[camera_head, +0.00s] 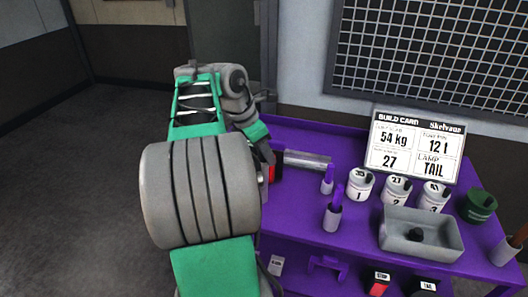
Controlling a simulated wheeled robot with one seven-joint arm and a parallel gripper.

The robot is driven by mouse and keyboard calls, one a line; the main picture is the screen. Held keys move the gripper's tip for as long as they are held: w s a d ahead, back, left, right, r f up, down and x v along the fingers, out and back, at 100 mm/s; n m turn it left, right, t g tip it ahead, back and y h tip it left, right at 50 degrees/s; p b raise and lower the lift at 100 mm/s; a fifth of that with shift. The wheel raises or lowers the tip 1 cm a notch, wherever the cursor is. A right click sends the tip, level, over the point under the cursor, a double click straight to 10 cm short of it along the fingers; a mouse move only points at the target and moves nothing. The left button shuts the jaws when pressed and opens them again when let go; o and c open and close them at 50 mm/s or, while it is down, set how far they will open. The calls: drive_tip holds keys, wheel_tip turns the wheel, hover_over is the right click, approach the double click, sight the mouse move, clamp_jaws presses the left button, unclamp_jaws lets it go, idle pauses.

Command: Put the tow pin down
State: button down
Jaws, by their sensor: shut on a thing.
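A smooth grey metal cylinder (308,160), which looks like the tow pin, lies horizontal at the back left of the purple bench. My gripper (283,161) is at its left end, dark and partly hidden behind my own arm. It appears shut on that end, and the rest of the pin sticks out to the right. I cannot tell whether the pin touches the bench top. A small red patch (271,173) shows beside the gripper; I cannot tell what it belongs to.
Numbered white pots (359,186), a grey tray (440,246) with a dark lump and a green pot (480,206) fill the right. A build card (414,145) stands behind. The lower shelf holds small parts.

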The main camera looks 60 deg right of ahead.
sight(264, 161)
drive_tip(key=shift+w+d+f+b, duration=0.15)
drive_tip(key=shift+f+b, duration=0.35)
drive_tip(key=shift+f, duration=1.2)
drive_tip(key=c, duration=0.7)
unclamp_jaws()
drive_tip(key=shift+f, duration=0.1)
